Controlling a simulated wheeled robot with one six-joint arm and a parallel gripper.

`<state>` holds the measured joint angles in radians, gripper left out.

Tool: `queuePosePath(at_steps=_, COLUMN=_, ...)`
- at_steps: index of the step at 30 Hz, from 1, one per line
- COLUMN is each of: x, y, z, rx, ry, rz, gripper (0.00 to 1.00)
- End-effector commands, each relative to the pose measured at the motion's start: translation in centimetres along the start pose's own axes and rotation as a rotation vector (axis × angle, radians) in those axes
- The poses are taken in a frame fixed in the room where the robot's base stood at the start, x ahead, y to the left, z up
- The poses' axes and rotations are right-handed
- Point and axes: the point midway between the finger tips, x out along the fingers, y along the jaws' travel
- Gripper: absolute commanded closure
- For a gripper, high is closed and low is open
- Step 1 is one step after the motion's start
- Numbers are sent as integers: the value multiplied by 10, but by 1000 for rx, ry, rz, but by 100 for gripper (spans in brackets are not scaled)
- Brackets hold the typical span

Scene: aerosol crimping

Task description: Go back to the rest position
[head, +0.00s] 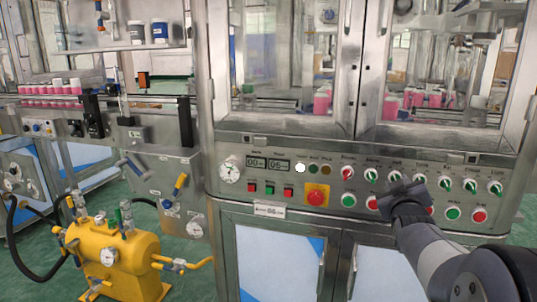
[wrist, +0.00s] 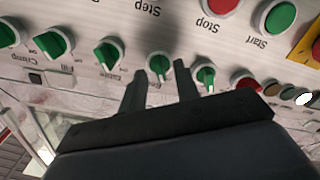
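My gripper (head: 402,190) is in front of the machine's control panel (head: 230,196), over the row of knobs and buttons. In the wrist view my gripper (wrist: 160,78) shows two dark fingers spread apart with nothing between them. A green knob (wrist: 159,64) shows just beyond the gap between the fingertips. I cannot tell how far the tips are from the panel. Another green knob (wrist: 205,76) is just right of the fingers, with a red one (wrist: 244,82) beyond it. My gripper hides part of the panel in the head view.
A red emergency button (head: 317,195) on a yellow plate is left of my gripper. Glass doors above enclose several pink containers (head: 321,104). A yellow tank (head: 112,258) with pipes stands at lower left. Some green floor (head: 35,268) is clear there.

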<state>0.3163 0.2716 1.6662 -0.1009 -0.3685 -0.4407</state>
Motion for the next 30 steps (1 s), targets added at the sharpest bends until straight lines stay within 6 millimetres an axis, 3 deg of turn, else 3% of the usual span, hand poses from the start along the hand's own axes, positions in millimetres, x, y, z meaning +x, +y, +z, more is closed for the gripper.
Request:
queuePosePath(at_steps=8, x=-22, y=1, z=-2, rx=-4, ry=1, rz=1, gripper=70)
queuePosePath(at_steps=23, x=-107, y=1, z=-2, rx=-5, ry=2, rz=1, gripper=70)
queuePosePath(at_steps=30, x=-69, y=-1, z=2, rx=-4, ry=-1, rz=-1, gripper=70)
